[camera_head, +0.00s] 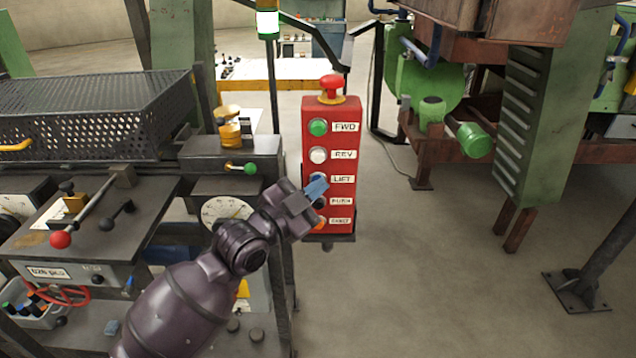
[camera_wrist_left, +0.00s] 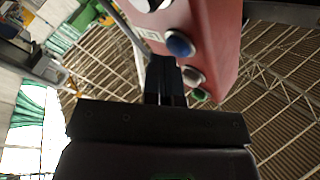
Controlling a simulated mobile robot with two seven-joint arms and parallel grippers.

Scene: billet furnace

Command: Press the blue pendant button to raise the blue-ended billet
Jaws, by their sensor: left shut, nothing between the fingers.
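The red pendant box (camera_head: 346,106) stands upright at the centre of the head view, with a column of labelled buttons. The blue button (camera_wrist_left: 180,43) shows clearly in the left wrist view, just beyond my fingertips. In the head view the LIFT label (camera_head: 342,179) marks its row, and my gripper mostly covers the button. My left gripper (camera_head: 317,187) is shut and empty, its tip at the pendant face by the LIFT row; its dark fingers also show in the wrist view (camera_wrist_left: 164,80). I cannot tell whether they touch the button. I cannot make out the blue-ended billet.
A red emergency knob (camera_head: 332,84) tops the pendant. A bench with a mesh guard (camera_head: 90,105) and levers, one with a red ball (camera_head: 61,239), stands left. Green and rusty machinery (camera_head: 540,120) stands right. The floor (camera_head: 440,270) right of the pendant is clear.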

